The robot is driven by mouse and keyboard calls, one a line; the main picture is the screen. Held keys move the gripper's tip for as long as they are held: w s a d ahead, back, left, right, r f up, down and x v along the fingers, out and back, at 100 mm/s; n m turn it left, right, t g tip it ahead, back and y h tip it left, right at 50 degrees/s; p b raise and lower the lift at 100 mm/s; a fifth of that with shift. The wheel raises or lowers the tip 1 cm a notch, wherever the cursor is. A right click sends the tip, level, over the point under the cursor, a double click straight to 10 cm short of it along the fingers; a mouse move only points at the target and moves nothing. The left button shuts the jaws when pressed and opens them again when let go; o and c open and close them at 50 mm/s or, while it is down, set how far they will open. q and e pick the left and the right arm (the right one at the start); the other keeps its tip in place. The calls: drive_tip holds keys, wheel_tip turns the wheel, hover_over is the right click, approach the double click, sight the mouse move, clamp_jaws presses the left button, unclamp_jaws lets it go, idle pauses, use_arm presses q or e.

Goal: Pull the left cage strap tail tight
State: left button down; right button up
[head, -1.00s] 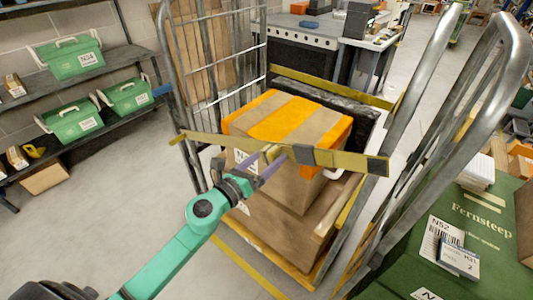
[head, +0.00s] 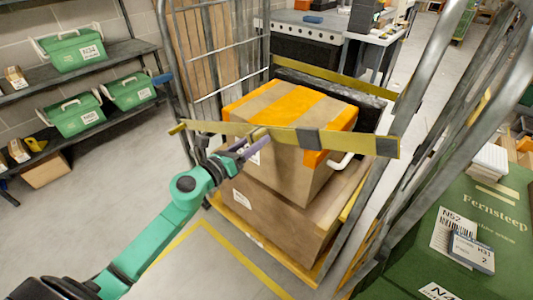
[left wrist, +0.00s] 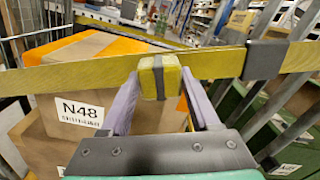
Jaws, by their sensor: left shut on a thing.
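A yellow strap (head: 220,128) runs across the open front of the roll cage (head: 195,70), with a dark grey buckle (head: 308,139) on it. My left gripper (head: 258,143) is at the strap, left of the buckle. In the left wrist view its purple fingers (left wrist: 158,95) are shut on the yellow strap tail (left wrist: 173,77), which has a grey band around it. The strap (left wrist: 90,68) passes behind the tail, and the buckle (left wrist: 263,60) is to the right. My right gripper is not in view.
Inside the cage, an orange-taped carton (head: 285,105) sits on a larger carton (head: 265,205). A second strap (head: 330,83) crosses behind. A green carton (head: 470,220) stands at right; shelves with green boxes (head: 75,115) are at left. The floor at front left is clear.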

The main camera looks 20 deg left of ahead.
use_arm(q)
drive_tip(key=shift+w+a+f, duration=0.25)
drive_tip(key=shift+a+f, duration=0.25)
drive_tip(key=shift+a, duration=0.15)
drive_tip(key=shift+a+r, duration=0.1)
drive_tip(key=shift+r, duration=0.05)
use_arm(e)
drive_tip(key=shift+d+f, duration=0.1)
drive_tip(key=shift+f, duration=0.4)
use_arm(q)
drive_tip(key=shift+c, duration=2.1)
unclamp_jaws()
drive_tip(key=o, duration=0.3)
drive_tip(key=shift+a, duration=0.15)
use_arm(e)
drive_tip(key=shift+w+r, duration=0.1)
